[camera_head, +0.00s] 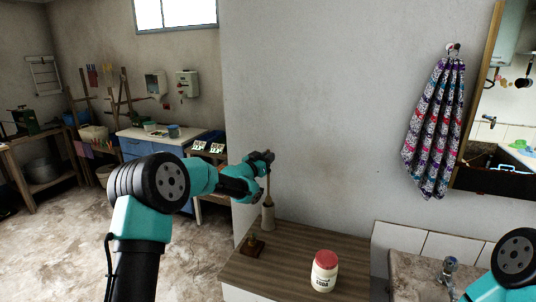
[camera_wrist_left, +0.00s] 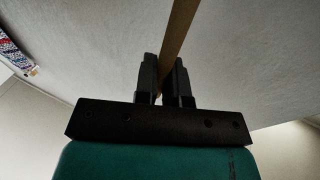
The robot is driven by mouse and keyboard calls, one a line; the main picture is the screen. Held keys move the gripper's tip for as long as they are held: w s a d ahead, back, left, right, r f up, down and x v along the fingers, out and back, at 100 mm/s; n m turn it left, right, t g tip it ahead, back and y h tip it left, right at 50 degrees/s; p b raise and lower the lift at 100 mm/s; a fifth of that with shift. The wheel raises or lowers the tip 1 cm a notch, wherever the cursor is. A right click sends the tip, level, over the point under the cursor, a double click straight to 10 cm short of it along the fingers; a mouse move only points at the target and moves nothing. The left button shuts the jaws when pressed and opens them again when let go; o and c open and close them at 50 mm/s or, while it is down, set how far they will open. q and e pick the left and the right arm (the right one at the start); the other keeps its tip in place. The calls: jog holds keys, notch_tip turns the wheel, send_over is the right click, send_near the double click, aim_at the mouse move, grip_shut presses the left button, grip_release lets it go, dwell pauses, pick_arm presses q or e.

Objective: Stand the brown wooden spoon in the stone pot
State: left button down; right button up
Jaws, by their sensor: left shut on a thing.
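My left gripper (camera_head: 264,160) is above the far left end of the wooden counter, shut on the brown wooden spoon (camera_head: 267,184). The spoon hangs nearly upright below the fingers. In the left wrist view the spoon's shaft (camera_wrist_left: 180,32) passes between the two fingers (camera_wrist_left: 166,82). The stone pot (camera_head: 268,216), narrow and grey-beige, stands upright on the counter directly below. The spoon's lower end meets the pot's mouth in the picture; I cannot tell whether it is inside or just above.
A small brown object with a brass-coloured top (camera_head: 252,246) stands close in front of the pot. A white jar with a red lid (camera_head: 325,270) stands further right. The wall is just behind the pot. A stone basin with a tap (camera_head: 449,268) is at right.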

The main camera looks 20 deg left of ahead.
pick_arm(q)
jog(key=shift+f, duration=2.75)
jog(key=c, duration=1.1)
grip_release()
jog(key=shift+s, duration=0.1)
jog(key=v, duration=1.7)
jog(key=shift+s+a+f, duration=0.1)
